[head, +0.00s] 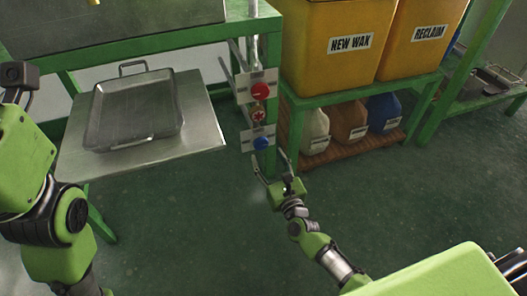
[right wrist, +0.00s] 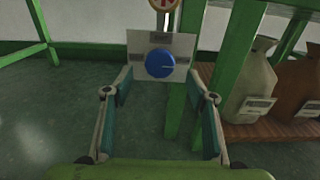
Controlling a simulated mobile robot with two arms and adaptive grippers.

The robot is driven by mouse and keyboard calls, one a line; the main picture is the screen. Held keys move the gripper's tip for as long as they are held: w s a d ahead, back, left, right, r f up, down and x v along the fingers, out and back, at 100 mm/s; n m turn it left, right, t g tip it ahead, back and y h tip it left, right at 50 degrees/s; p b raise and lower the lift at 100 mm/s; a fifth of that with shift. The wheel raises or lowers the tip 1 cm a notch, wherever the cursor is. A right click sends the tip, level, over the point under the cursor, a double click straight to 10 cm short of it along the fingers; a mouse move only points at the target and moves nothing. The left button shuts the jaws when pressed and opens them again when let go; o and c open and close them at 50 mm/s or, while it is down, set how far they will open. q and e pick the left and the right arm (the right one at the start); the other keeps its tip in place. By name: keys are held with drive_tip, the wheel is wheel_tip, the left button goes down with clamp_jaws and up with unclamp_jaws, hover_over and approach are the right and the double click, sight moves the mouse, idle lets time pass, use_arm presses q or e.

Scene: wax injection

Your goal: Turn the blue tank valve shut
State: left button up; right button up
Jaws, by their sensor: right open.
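The blue tank valve (head: 261,143) is a round knob on a pale plate low on the green bench's right-hand post. It also shows in the right wrist view (right wrist: 160,63), with a pale line on its face from the middle towards the right. My right gripper (head: 268,168) is open, just below and in front of the blue valve. In the right wrist view its two fingers (right wrist: 160,94) stand wide apart, one on each side of the knob, and no contact shows. My left arm comes in at the left; its gripper is mostly out of the picture.
A red knob (head: 260,91) sits above the blue one, with a round red-marked sign (head: 259,116) between them. A metal pan (head: 135,108) lies on the steel shelf at left. Several jugs (head: 347,121) stand on a low wooden shelf at right. The floor in front is clear.

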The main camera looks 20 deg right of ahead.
sight(262, 145)
drive_tip(key=w+b, duration=0.1)
drive_tip(key=w, duration=0.4)
drive_tip(key=shift+a, duration=0.1)
drive_tip(key=c, duration=1.1)
